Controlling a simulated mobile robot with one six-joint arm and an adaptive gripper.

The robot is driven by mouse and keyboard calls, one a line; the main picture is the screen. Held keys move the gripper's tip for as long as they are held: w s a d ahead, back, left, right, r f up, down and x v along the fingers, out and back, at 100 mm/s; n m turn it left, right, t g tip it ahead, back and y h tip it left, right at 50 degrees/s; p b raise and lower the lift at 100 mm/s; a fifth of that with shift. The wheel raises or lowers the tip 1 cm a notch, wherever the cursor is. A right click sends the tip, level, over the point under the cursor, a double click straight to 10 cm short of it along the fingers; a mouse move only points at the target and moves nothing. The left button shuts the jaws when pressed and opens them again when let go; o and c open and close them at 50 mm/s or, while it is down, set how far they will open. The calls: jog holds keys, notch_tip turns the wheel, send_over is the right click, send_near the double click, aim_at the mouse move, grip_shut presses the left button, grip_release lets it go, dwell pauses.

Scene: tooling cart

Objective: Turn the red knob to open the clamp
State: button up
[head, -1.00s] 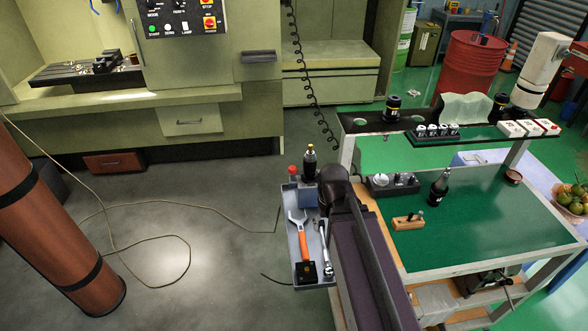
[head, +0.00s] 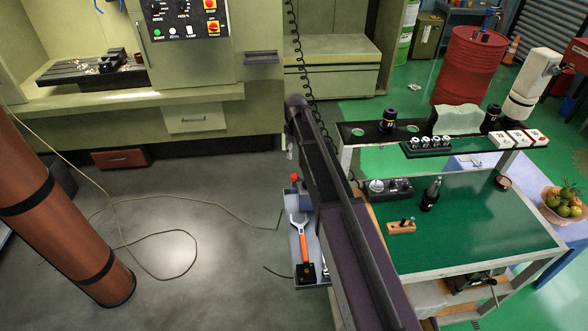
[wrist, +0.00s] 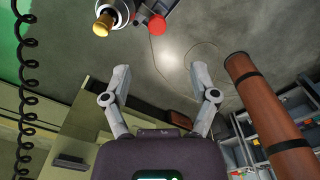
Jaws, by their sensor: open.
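The red knob (head: 293,178) sits at the left side of the blue clamp block (head: 303,198), at the far end of a grey tray on the cart's left side. My arm hides part of the clamp and the dark tool it holds in the head view. In the wrist view the red knob (wrist: 157,26) shows near the top, beside the tool's brass-coloured tip (wrist: 103,24). My gripper (wrist: 161,72) is open and empty. The knob lies above the fingertips in that picture, apart from them. The gripper's fingers do not show clearly in the head view.
The grey tray (head: 313,277) holds an orange-handled wrench (head: 302,240) and other tools. The green cart top (head: 465,225) carries a dark bottle-shaped tool holder (head: 431,194) and a wooden block (head: 401,227). A coiled black cable (wrist: 25,100) hangs nearby.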

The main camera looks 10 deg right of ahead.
aim_at(294, 175)
jog(key=shift+w+a+r, duration=0.15)
jog(key=shift+w, duration=0.25)
jog(key=shift+w+a+r, duration=0.1)
jog(key=shift+w+r, duration=0.05)
jog(key=shift+w, duration=0.2)
jog(key=shift+f, duration=0.15)
notch_tip(294, 175, down, 14)
jog(key=b, duration=1.3)
jog(key=shift+r+b, duration=0.25)
jog(key=shift+b, duration=0.1)
grip_shut()
